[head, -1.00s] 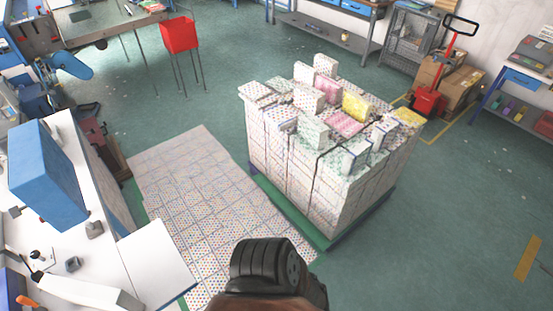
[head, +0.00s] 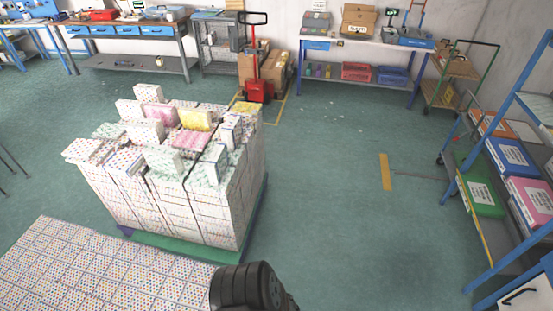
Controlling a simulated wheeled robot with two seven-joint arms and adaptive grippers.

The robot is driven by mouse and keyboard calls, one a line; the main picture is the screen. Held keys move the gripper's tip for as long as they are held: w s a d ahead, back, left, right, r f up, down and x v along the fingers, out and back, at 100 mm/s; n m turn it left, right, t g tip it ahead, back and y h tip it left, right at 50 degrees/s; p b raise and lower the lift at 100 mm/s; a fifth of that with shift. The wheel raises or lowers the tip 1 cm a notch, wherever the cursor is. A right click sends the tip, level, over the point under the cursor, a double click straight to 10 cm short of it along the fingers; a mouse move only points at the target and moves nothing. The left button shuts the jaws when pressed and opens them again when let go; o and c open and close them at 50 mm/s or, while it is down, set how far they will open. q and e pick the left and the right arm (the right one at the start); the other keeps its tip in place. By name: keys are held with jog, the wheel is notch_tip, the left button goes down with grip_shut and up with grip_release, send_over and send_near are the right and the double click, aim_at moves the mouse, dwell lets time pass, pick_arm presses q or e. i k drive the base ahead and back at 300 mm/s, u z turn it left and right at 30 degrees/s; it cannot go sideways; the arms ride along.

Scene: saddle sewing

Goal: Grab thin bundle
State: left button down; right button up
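A large stack of patterned bundles (head: 190,205) stands on a green and blue pallet (head: 165,247) left of centre. Several loose bundles lie or stand on its top, among them a pink bundle (head: 190,139), a yellow bundle (head: 194,119) and white dotted bundles (head: 146,131). Which of them is the thin bundle I cannot tell. A black rounded part of my own body shows at the bottom edge, in front of the pallet. Neither of my grippers is in view.
A red pallet jack (head: 259,88) stands behind the stack. A blue shelf with coloured boxes (head: 482,192) is at the right. Workbenches (head: 130,45) line the back. The green floor right of the stack is open.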

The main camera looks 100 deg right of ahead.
aim_at(216, 166)
jog(key=z, duration=1.45)
jog(key=k, duration=0.25)
jog(key=z, duration=1.25)
jog(key=i, duration=0.5)
jog(key=u, duration=0.05)
